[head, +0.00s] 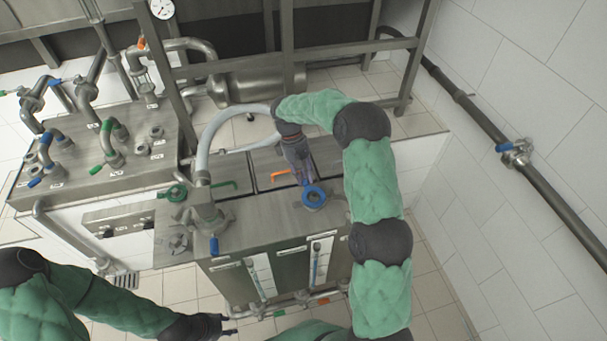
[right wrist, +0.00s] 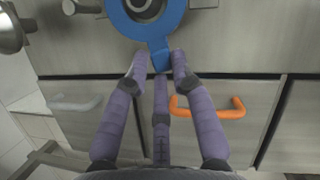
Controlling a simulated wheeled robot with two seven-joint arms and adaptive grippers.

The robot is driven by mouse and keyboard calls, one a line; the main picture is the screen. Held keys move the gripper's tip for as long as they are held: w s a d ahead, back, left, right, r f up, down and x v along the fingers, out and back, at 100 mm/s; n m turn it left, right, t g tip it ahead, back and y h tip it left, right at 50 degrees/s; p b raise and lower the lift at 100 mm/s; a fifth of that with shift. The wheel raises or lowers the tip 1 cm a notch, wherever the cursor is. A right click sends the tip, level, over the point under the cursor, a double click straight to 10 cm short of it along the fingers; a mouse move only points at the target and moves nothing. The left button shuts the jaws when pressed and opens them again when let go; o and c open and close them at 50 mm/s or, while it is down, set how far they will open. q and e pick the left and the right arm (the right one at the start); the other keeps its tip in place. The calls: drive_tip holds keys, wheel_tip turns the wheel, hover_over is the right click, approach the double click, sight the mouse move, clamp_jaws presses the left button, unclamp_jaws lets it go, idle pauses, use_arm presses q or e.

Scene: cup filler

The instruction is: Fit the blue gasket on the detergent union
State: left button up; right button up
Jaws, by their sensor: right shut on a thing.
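The blue gasket (head: 314,204) is a flat ring with a tab, over the metal top of the filler. In the right wrist view the blue gasket (right wrist: 153,40) lines up around a round grey metal union (right wrist: 142,6). I cannot tell if it is seated or just above it. My right gripper (head: 305,181) is shut on the gasket's tab, and its purple fingers (right wrist: 160,62) show in the wrist view. My left gripper (head: 229,325) is low in the head view, apart from the filler's front, with its fingertips apart and empty.
A hose coupling (head: 205,212) with a white hose stands left of the gasket. Orange (head: 281,173) and green (head: 222,183) handles are on the top behind. A pipe-covered bench (head: 95,150) stands at the left.

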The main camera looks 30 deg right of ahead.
drive_tip(key=shift+f, duration=0.45)
drive_tip(key=o, duration=1)
drive_tip(key=shift+r, duration=0.1)
drive_tip(key=s+d+p+v, duration=0.1)
drive_tip(key=p+v, duration=0.4)
drive_tip(key=v, duration=1.1)
drive_tip(key=shift+s+a+r, duration=0.3)
drive_tip(key=shift+a+r, duration=0.05)
drive_tip(key=shift+r, duration=0.25)
